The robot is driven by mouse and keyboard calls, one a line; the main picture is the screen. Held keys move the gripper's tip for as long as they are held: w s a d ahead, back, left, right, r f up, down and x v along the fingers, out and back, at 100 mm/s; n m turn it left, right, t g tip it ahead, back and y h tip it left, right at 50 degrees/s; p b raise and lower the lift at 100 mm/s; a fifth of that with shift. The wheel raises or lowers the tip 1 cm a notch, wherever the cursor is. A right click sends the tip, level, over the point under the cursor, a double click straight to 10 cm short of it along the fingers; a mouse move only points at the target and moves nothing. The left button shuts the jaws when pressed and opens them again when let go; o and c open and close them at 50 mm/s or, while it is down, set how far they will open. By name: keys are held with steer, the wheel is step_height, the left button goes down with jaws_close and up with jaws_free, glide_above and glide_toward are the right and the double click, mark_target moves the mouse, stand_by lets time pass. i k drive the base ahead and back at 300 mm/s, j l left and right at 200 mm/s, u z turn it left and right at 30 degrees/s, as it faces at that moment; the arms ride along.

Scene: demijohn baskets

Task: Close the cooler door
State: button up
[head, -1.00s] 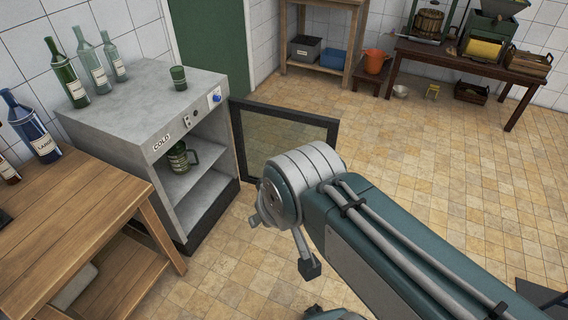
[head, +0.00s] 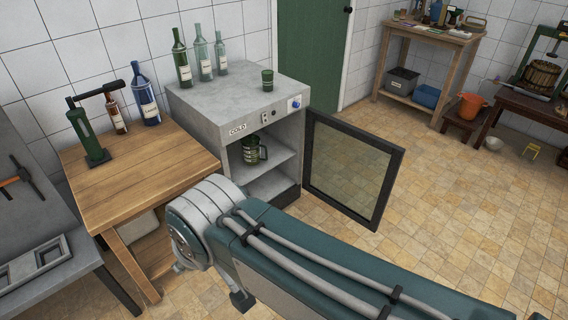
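The grey cooler (head: 222,113), labelled COLD, stands against the tiled wall with its front open. Its dark-framed glass door (head: 349,167) is swung wide open to the right, hinged at the cooler's right front edge. A green mug (head: 252,150) stands on the shelf inside. My arm reaches from the lower right across the foreground, in front of the cooler's lower part. Its end is at the lower left of the door, and I cannot see it touching the door. My gripper's fingers are not visible.
A wooden table (head: 150,165) with bottles stands directly left of the cooler. Several bottles and a green cup (head: 267,80) stand on the cooler top. A grey bench (head: 45,235) is at far left. Tiled floor (head: 450,190) right of the door is clear.

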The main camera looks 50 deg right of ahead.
mark_target(396, 151)
steer(key=l+u, duration=0.2)
steer(key=l, duration=0.15)
steer(key=k+l+u, duration=0.15)
steer(key=l, duration=0.2)
steer(key=k+l+u, duration=0.2)
steer(key=l+u, duration=0.2)
steer(key=l, duration=0.25)
steer(key=k+l, duration=0.25)
steer(key=l, duration=0.3)
steer(key=k+l, duration=0.25)
steer(key=l, duration=0.3)
steer(key=k+l, duration=0.25)
steer(key=l, duration=0.3)
steer(key=k+l, duration=0.3)
steer(key=l, duration=0.25)
steer(key=k+l, duration=0.25)
steer(key=l, duration=0.25)
steer(key=k+l, duration=0.25)
steer(key=l, duration=0.3)
steer(key=k+l, duration=0.25)
steer(key=l, duration=0.3)
steer(key=k+l, duration=0.25)
steer(key=l, duration=0.3)
steer(key=i+z, duration=0.3)
